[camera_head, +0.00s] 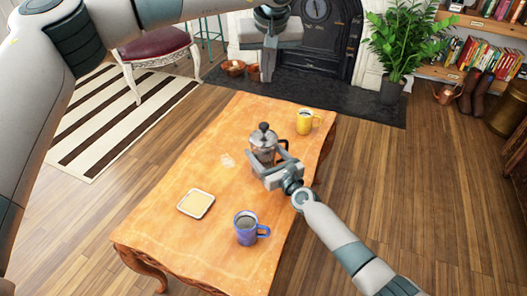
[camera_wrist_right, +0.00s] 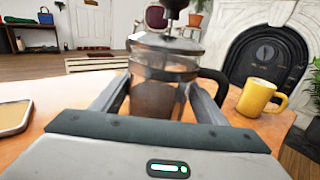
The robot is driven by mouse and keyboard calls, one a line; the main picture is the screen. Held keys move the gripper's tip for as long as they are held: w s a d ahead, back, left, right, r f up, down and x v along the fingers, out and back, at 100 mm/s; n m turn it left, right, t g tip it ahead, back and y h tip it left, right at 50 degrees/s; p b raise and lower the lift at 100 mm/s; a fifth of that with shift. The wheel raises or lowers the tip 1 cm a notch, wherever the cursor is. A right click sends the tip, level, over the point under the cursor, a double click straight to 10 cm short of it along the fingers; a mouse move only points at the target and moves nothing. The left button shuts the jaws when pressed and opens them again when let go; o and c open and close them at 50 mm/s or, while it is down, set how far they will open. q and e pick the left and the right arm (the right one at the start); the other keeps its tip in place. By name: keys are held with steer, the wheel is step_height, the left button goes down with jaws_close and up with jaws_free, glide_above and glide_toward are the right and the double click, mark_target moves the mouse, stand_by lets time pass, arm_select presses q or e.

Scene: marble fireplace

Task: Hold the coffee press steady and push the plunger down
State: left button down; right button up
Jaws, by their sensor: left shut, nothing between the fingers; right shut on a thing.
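The coffee press (camera_head: 264,143) stands upright on the wooden table, with a glass body, a metal lid and a dark plunger knob (camera_head: 264,126) raised a little above the lid. My right gripper (camera_head: 268,166) is shut around the press's body from the near side. In the right wrist view the press (camera_wrist_right: 160,85) sits between the two fingers, with dark contents in the glass and its black handle (camera_wrist_right: 214,84) to the right. My left gripper (camera_head: 267,70) is shut and empty, high in the head view, above and apart from the press; its fingertips point down.
The wooden table (camera_head: 165,222) also holds a yellow mug (camera_head: 305,122) behind the press, a blue mug (camera_head: 246,229) in front, and a small pale tray (camera_head: 196,204) to the left. Bare tabletop lies left of the press. A fireplace (camera_head: 318,35) stands behind.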

steer(key=o, duration=1.9)
steer(key=shift+s+r, duration=0.1)
steer(key=shift+s, duration=0.1)
steer(key=shift+s+d, duration=0.1)
steer(key=shift+s, duration=0.25)
steer(key=v, duration=1.1)
steer(key=shift+w+d, duration=0.1)
steer(key=shift+d, duration=0.1)
